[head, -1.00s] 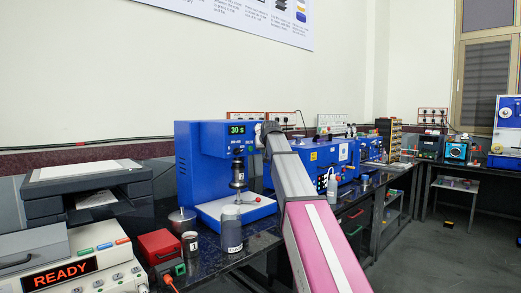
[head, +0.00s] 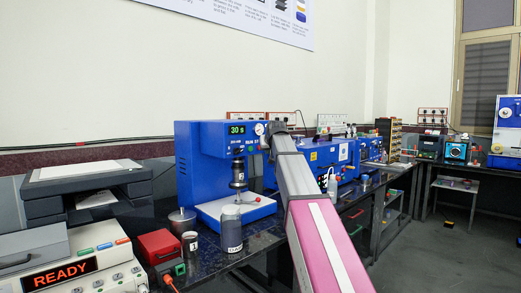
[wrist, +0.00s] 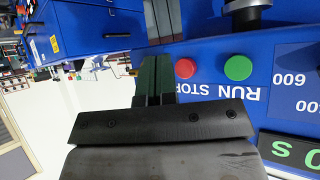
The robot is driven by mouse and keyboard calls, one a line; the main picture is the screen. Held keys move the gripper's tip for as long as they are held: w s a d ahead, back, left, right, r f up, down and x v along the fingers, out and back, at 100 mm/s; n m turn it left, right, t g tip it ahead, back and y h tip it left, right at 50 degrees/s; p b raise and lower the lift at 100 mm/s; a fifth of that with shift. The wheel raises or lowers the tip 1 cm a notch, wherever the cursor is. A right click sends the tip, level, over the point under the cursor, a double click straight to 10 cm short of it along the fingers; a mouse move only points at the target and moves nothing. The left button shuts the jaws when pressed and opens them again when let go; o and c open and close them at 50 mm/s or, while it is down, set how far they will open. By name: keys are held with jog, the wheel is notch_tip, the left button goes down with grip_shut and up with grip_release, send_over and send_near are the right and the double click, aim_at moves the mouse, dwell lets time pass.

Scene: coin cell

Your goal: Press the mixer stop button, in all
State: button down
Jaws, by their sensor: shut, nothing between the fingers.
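The mixer (head: 205,160) is a blue bench machine with a lit green "30 s" display (head: 236,129). In the wrist view its panel is upside down, with a red stop button (wrist: 185,68) and a green run button (wrist: 237,68) beside the "RUN STOP" lettering. My gripper (wrist: 157,62) is shut and empty. Its dark fingers are at the panel's edge, just left of the red button in that view and apart from it in the picture. Whether they touch the panel cannot be told. In the head view my wrist hides the red button and the fingers.
A dark jar (head: 231,232), a smaller can (head: 190,243) and a red box (head: 159,248) stand on the bench before the mixer. A unit showing "READY" (head: 62,273) is at left. More blue machines (head: 320,155) stand to the right.

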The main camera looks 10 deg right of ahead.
jog(key=s+d, duration=0.2)
jog(key=s, duration=0.1)
dwell(0.8)
